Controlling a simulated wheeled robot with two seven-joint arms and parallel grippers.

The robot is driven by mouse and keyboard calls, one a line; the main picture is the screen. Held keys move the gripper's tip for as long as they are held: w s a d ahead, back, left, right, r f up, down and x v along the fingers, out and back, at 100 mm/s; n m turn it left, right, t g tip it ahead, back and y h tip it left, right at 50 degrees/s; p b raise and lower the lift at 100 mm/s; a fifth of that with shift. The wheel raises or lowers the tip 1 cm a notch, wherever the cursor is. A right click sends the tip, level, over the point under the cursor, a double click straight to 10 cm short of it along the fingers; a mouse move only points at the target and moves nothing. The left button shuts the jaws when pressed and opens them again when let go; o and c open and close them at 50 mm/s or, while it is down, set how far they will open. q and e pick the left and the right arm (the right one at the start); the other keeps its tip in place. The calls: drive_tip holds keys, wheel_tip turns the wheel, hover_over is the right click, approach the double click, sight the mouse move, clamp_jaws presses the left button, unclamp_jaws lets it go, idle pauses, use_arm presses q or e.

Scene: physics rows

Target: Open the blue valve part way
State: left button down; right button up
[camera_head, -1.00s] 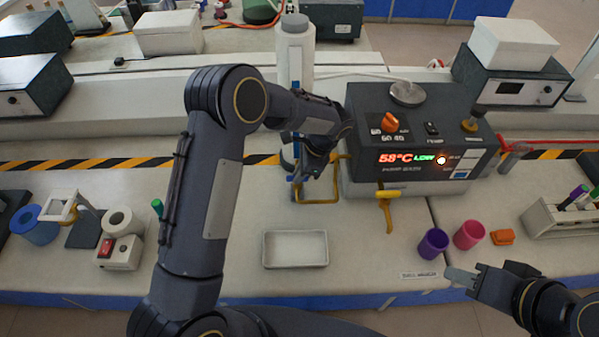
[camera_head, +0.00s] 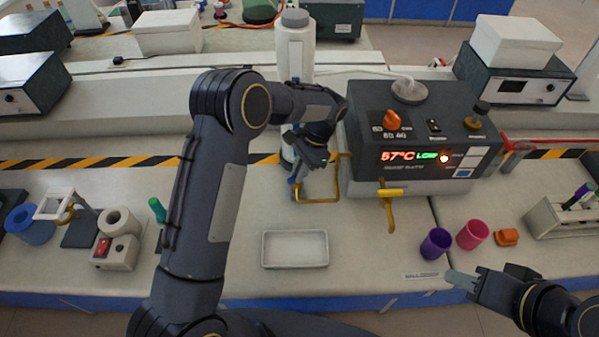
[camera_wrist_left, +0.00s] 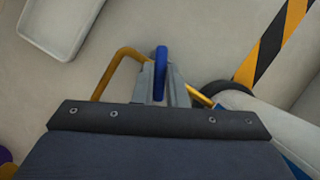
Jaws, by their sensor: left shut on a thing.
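The blue valve handle (camera_wrist_left: 160,72) is a blue lever between the fingers of my left gripper (camera_wrist_left: 162,82) in the left wrist view. The gripper is shut on it. The yellow pipe (camera_head: 318,200) bends around beside the handle. The gripper and wrist hide the valve body. My right gripper (camera_head: 461,279) is at the front right, away from the valve; its finger gap cannot be made out.
The bath unit (camera_head: 365,171) reads 57°C LOW. A yellow-handled tap (camera_head: 388,205) sticks out from its front. A white tray (camera_head: 295,263), a purple cup (camera_head: 435,244) and a pink cup (camera_head: 472,235) stand nearer. A white bottle (camera_head: 295,50) stands behind my left gripper.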

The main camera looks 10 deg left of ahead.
use_arm(q)
drive_tip(key=shift+n+g+h, duration=0.4)
drive_tip(key=shift+n+h, duration=0.1)
drive_tip(key=shift+n, duration=1.1)
drive_tip(key=c, duration=1.5)
unclamp_jaws()
drive_tip(key=shift+o, duration=0.2)
drive_tip(key=shift+w+r+b, duration=0.1)
drive_tip(key=shift+r+b, duration=0.45)
drive_tip(key=shift+b, duration=0.05)
drive_tip(key=s+d+r+b, duration=0.3)
drive_tip(key=s+r+b, duration=0.1)
drive_tip(key=s+r, duration=0.8)
drive_tip(key=shift+s+d, duration=0.3)
drive_tip(key=shift+s, duration=0.5)
